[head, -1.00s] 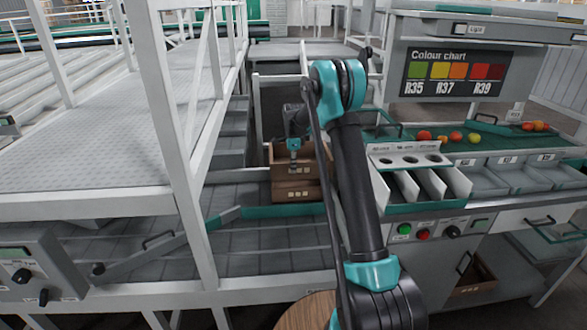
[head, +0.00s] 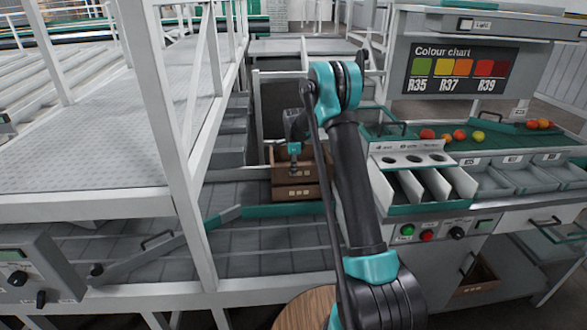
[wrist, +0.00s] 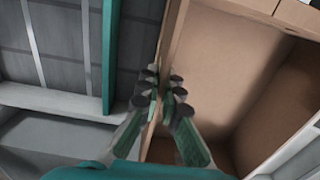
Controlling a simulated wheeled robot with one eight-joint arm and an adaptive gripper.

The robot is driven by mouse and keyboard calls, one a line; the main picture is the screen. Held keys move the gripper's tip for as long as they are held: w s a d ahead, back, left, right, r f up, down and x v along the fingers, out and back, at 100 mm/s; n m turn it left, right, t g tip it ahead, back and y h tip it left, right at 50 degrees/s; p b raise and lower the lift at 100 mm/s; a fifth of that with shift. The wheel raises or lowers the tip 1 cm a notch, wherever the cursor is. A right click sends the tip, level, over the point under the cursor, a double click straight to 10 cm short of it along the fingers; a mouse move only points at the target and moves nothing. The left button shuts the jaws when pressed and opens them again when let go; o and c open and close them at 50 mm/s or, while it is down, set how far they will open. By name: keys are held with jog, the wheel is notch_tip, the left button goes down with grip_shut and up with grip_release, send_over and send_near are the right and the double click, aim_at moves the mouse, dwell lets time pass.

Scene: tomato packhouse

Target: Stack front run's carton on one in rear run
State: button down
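Two brown wooden cartons stand one above the other in the head view: the upper carton (head: 284,171) and the lower carton (head: 281,192), with no clear gap between them. They are beyond my arm, which hides their right side. My gripper (head: 294,171) points down at the upper carton's wall. In the wrist view, my gripper's fingertips (wrist: 161,94) are close together on both sides of the thin wall of the carton (wrist: 215,70), pinching it. The inside of that carton looks empty. Whether it rests fully on the lower one is hard to tell.
A teal-edged grey conveyor (head: 265,235) runs in front of the stack. White railing posts (head: 185,170) stand at left. A bench with grey trays (head: 495,178) and tomatoes (head: 460,134) is at right, with another carton (head: 480,278) below it.

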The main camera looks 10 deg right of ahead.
jog(key=shift+f, duration=1)
dwell(0.7)
jog(key=c, duration=1.6)
grip_release()
jog(key=shift+c, duration=0.2)
jog(key=shift+c, duration=0.2)
jog(key=shift+c, duration=1.3)
jog(key=shift+r, duration=3.55)
jog(key=shift+s, duration=0.1)
